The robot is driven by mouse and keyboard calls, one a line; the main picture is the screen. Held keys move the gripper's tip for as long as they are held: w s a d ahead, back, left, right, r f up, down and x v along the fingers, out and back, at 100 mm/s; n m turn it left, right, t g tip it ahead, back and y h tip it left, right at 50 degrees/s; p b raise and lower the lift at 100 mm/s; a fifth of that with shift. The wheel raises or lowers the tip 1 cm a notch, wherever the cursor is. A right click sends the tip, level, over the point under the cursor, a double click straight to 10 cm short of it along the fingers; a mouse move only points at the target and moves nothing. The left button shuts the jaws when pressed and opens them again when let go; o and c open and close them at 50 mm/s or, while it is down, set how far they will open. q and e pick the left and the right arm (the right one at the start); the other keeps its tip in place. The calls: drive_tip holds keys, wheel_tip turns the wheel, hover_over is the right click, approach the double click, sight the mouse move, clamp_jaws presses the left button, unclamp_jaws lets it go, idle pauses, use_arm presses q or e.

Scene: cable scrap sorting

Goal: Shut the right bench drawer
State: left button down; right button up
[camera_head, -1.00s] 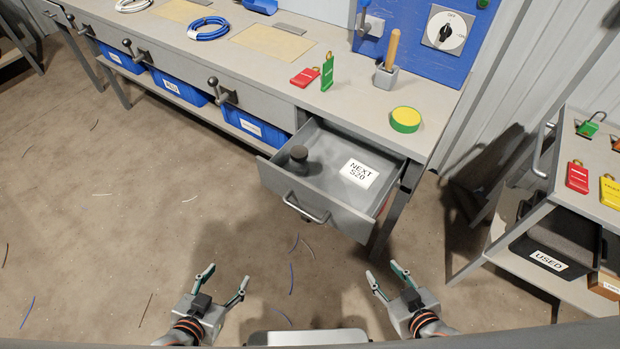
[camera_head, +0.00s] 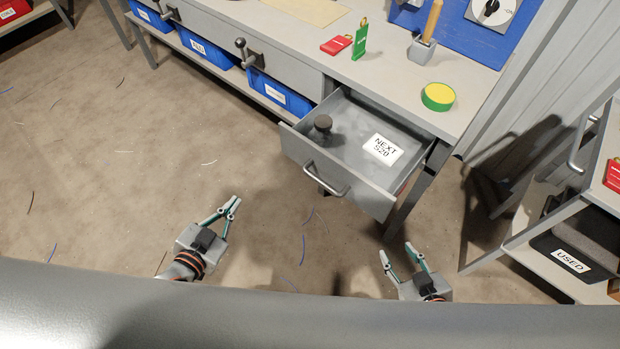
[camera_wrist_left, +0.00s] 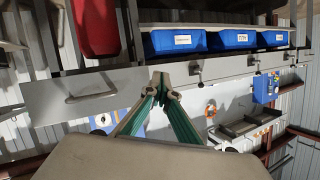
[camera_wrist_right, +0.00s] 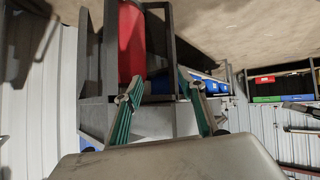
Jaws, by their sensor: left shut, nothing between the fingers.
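The right bench drawer (camera_head: 345,180) is pulled out from under the bench top in the head view. Its bar handle (camera_head: 326,182) is on the grey front panel. Inside lie a white label (camera_head: 382,147) reading NEXT and a number, and a dark round-topped object (camera_head: 322,127). In the left wrist view a grey drawer front (camera_wrist_left: 50,102) with a handle shows at the left. My left gripper (camera_head: 234,203) is shut and empty, in front and left of the drawer, apart from it. My right gripper (camera_head: 396,250) is open and empty, near the drawer's right front corner, not touching.
The bench top (camera_head: 390,92) holds a red tag (camera_head: 336,45), a green tag (camera_head: 360,42), a yellow-green round tin (camera_head: 437,96) and a holder with a wooden handle. Blue bins (camera_head: 278,92) stand below. A shelf cart with a USED bin (camera_head: 575,240) stands right.

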use_arm(q)
drive_tip(key=w+d+r+m+t+h+b, duration=0.2)
drive_tip(key=w+r+m+h+b, duration=0.3)
drive_tip(key=w+r+m+h, duration=0.35)
drive_tip(key=s+d+f+m+g+h+b, duration=0.3)
drive_tip(key=s+m+g+b, duration=0.35)
drive_tip(key=m+g, duration=0.9)
drive_tip(key=w+d+f+m+t+h, duration=0.1)
drive_tip(key=w+d, duration=0.3)
drive_tip(key=d, duration=0.7)
drive_tip(key=shift+w+d+f+m+t+b, duration=0.2)
drive_tip(key=shift+f+m+t+b, duration=0.25)
drive_tip(key=shift+f+t, duration=0.25)
use_arm(e)
drive_tip(key=shift+y, duration=0.4)
drive_tip(key=f, duration=0.1)
drive_tip(key=w+a+f, duration=0.2)
drive_tip(key=shift+a+f, duration=0.2)
drive_tip(key=shift+f, duration=0.2)
